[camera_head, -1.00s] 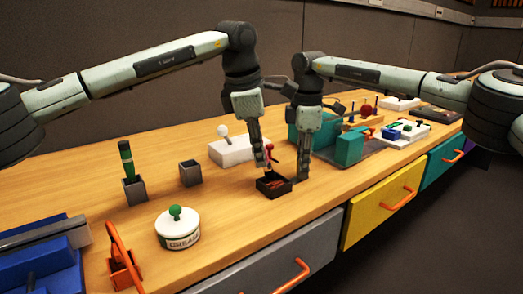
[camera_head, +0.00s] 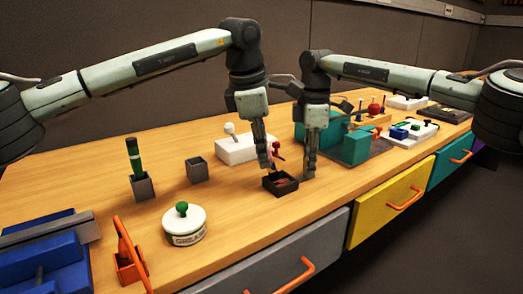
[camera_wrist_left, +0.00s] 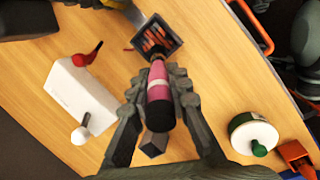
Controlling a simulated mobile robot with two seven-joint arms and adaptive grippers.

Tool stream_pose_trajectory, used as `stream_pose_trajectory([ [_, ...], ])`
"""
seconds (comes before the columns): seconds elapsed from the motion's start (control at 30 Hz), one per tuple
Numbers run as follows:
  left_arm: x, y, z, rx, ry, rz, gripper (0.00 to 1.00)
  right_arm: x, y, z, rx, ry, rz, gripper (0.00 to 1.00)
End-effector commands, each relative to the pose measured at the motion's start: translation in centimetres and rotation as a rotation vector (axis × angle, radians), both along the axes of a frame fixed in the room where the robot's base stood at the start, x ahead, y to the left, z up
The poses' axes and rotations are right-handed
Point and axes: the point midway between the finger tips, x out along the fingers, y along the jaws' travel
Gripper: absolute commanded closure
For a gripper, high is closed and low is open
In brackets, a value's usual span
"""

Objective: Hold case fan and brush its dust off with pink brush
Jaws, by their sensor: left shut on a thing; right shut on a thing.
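My left gripper (camera_head: 269,163) is shut on the pink brush, which shows clearly in the left wrist view (camera_wrist_left: 159,92), with its dark end toward the camera. The case fan (camera_head: 281,186) is a small dark square frame with reddish-brown inside, low over the table top. In the left wrist view the fan (camera_wrist_left: 176,30) lies just beyond the brush's far end, and the brush tip overlaps it; contact is hard to tell. My right gripper (camera_head: 310,174) is shut at the fan's right edge. Its fingertips are partly hidden, and I cannot tell whether the fan touches the table.
To the left are a grey cup (camera_head: 197,170), a green-handled tool in a holder (camera_head: 143,187) and a grease tub (camera_head: 184,226). A teal fixture (camera_head: 356,147) stands right.

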Motion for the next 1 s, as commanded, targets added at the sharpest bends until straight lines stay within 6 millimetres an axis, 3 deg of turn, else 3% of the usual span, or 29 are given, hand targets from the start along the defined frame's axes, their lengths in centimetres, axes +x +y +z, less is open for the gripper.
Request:
stream_pose_trajectory([
  [0.4,-0.3,-0.2,0.1,0.0,0.001,-0.001,1.0,0.0,0.0,0.0,0.0,0.0,0.0,1.0],
  [1.0,-0.3,-0.2,6.1,-0.001,0.0,-0.001,1.0,0.0,0.0,0.0,0.0,0.0,0.0,1.0],
])
